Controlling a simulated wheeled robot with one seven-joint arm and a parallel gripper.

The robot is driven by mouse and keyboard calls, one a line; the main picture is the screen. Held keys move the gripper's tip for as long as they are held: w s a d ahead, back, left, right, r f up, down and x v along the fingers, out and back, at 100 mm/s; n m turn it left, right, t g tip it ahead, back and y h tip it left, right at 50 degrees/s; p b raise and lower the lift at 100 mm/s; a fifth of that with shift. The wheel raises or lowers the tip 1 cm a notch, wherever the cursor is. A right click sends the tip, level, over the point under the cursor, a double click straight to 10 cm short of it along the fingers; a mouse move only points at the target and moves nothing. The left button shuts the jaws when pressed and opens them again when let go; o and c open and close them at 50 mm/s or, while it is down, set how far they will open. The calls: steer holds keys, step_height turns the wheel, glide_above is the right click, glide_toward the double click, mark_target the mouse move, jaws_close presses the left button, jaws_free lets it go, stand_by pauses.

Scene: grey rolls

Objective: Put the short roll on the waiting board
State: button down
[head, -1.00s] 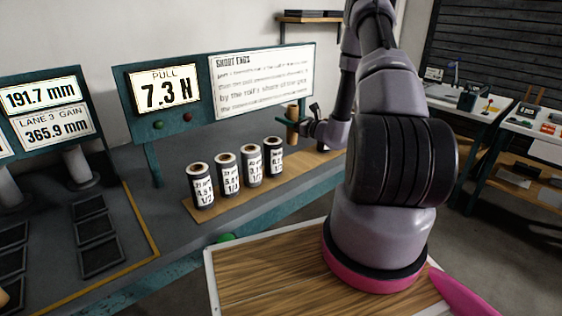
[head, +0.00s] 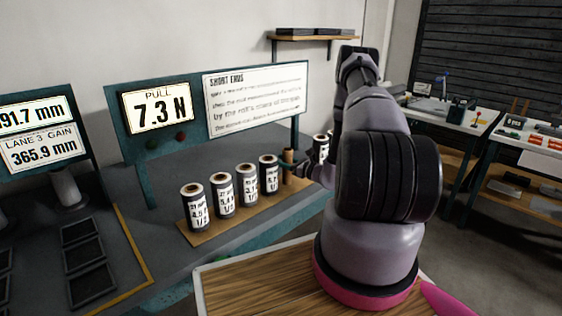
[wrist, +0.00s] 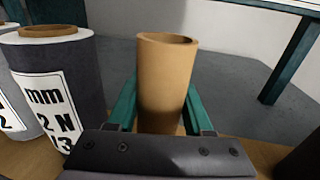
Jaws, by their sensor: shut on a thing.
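My gripper (wrist: 160,115) is shut on a bare tan cardboard tube (wrist: 165,75), upright between its green fingers. In the head view the tube (head: 288,157) stands just right of a row of dark labelled rolls. I cannot tell whether its hidden lower end touches anything. A tan board (head: 208,236) carries the row: the leftmost roll (head: 194,207), several more, and the rightmost roll (head: 268,174). In the wrist view a dark roll (wrist: 75,75) with a tan core stands left of the tube, apart from it. Another roll (head: 320,146) is partly hidden behind my arm.
A "SHORT ENDS" sign (head: 255,99) and a "PULL 7.3 N" display (head: 157,107) stand behind the row. Black trays (head: 92,284) lie on the grey bench at left. A dark object (wrist: 302,160) is at the wrist view's right edge.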

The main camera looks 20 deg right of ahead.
steer(key=shift+c, duration=1.5)
jaws_free()
